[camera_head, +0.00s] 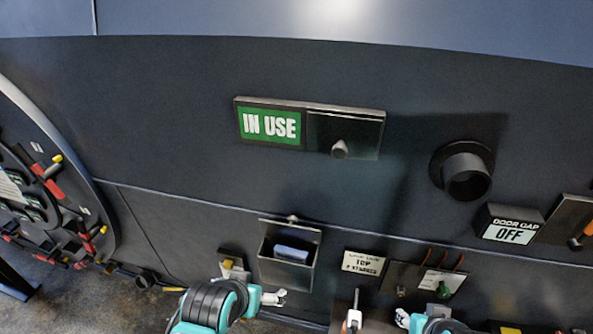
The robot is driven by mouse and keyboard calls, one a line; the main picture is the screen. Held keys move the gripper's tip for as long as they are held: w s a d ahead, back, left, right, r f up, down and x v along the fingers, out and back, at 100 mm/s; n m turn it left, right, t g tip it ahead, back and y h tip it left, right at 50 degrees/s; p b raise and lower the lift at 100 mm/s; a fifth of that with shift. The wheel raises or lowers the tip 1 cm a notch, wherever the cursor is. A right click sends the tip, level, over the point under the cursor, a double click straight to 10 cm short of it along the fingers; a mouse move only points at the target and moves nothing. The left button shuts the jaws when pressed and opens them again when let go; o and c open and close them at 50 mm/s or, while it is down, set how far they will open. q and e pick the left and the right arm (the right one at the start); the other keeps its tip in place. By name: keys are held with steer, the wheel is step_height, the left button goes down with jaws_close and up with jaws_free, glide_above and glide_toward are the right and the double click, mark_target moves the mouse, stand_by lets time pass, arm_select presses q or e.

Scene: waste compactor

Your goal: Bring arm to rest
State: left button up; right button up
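My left arm, teal and black, comes in at the bottom left of centre. Its small pale gripper (272,297) points right, below the wall pocket. It looks empty, but its fingers are too small to tell open from shut. Part of my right arm shows at the bottom edge, right of centre. A pale end piece at its left, probably my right gripper (403,318), is cut off by the frame edge, and its fingers are not clear. Neither gripper visibly holds anything.
The dark wall carries a green "IN USE" slider sign (270,125), a protruding round pipe (466,172) and a "DOOR GAP OFF" box (510,225). A pocket (289,262) holds a blue-grey item. A round hatch (45,190) is at left. The wall's middle is clear of my arms.

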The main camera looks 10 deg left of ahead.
step_height(320, 180, down, 26)
steer(key=b, duration=2.5)
steer(key=shift+f, duration=0.15)
